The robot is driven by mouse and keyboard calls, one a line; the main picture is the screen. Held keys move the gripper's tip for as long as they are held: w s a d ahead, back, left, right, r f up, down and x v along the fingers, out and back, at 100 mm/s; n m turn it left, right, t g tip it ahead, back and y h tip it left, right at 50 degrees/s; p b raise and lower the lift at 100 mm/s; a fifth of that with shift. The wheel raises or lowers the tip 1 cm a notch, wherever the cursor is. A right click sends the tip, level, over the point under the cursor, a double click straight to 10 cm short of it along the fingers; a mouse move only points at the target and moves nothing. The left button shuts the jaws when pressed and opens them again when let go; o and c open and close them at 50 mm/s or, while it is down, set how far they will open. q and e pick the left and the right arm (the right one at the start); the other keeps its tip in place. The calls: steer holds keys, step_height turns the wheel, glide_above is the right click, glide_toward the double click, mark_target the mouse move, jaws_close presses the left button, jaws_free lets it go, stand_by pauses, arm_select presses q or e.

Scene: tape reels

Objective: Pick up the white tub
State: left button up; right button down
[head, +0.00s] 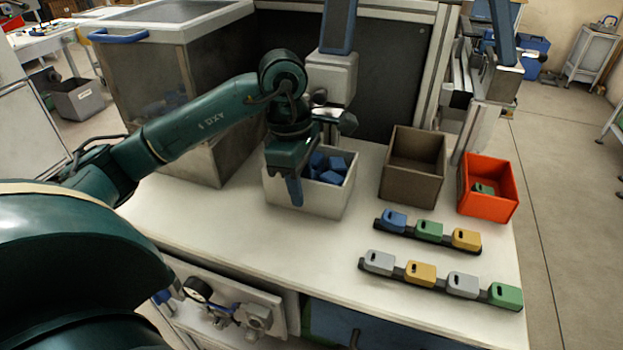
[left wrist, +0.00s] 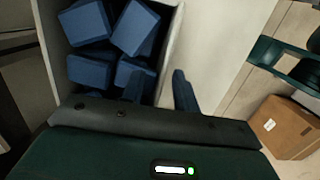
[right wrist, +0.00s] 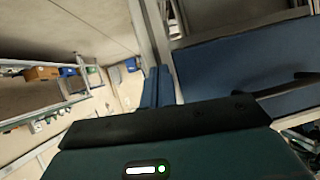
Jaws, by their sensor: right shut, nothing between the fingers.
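The white tub (head: 325,201) stands on the white workbench, holding several blue blocks (head: 336,164). My left gripper (head: 297,182) reaches down at the tub's front left wall, with one blue finger showing outside that wall. In the left wrist view, the open left gripper (left wrist: 158,92) has one finger over the tub's inside and one outside, with the tub's rim (left wrist: 174,40) running between them. I cannot tell whether either finger touches the wall. My right gripper (right wrist: 157,86) shows in the right wrist view, shut and empty, away from the tub; it does not show in the head view.
A brown bin (head: 411,185) and an orange bin (head: 489,205) stand right of the tub. Two dark rails (head: 400,279) with coloured blocks lie in front of them. A large clear-sided container (head: 150,100) stands behind left. The bench front, left of the rails, is clear.

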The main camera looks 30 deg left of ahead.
arm_select(q)
steer(key=shift+d+f, duration=0.1)
steer(key=shift+f, duration=0.65)
steer(key=shift+c, duration=0.4)
jaws_close()
steer(key=shift+w+r, duration=0.1)
